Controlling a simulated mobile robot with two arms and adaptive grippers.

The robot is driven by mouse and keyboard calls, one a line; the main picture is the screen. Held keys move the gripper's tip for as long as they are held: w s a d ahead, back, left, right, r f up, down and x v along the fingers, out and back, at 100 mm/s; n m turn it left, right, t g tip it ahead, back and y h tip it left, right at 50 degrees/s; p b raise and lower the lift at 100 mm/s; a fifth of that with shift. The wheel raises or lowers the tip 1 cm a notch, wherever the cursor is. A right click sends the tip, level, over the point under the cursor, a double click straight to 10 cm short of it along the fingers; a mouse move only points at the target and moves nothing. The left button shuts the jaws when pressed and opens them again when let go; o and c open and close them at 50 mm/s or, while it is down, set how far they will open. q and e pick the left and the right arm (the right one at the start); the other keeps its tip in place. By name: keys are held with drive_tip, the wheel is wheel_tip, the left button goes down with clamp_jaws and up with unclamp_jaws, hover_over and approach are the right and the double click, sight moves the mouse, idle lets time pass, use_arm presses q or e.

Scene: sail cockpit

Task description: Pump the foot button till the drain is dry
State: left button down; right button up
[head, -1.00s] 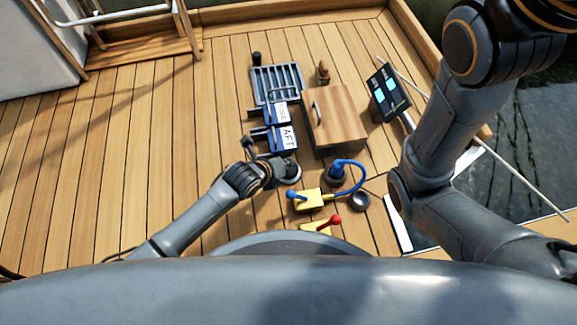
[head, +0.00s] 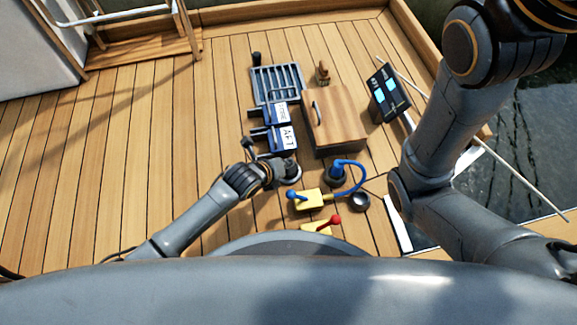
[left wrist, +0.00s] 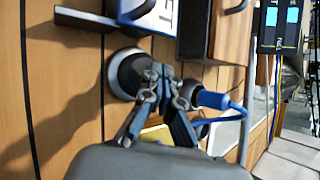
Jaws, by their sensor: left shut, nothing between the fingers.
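My left gripper (head: 279,177) is shut and empty, right beside or over the button; contact cannot be told. Its closed fingers show in the left wrist view (left wrist: 163,82). A slatted grey grate (head: 290,76), which looks like the drain, lies farther off; whether it is wet cannot be told. My right arm comes in at the right, but its gripper is outside the picture.
Blue boxes marked FORE (head: 281,112) and AFT (head: 287,138) stand beyond the button. A wooden cabinet (head: 335,112) and a display (head: 388,93) stand to the right. Yellow lever boxes (head: 311,199) and a blue hose (head: 358,178) lie nearer. The deck to the left is clear.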

use_arm(q)
drive_tip(key=shift+f, duration=0.3)
drive_tip(key=shift+f+b, duration=0.3)
drive_tip(key=shift+f, duration=0.5)
idle(0.9)
drive_tip(key=shift+r, duration=0.1)
drive_tip(key=shift+r+p, duration=1.1)
drive_tip(key=shift+p, duration=0.25)
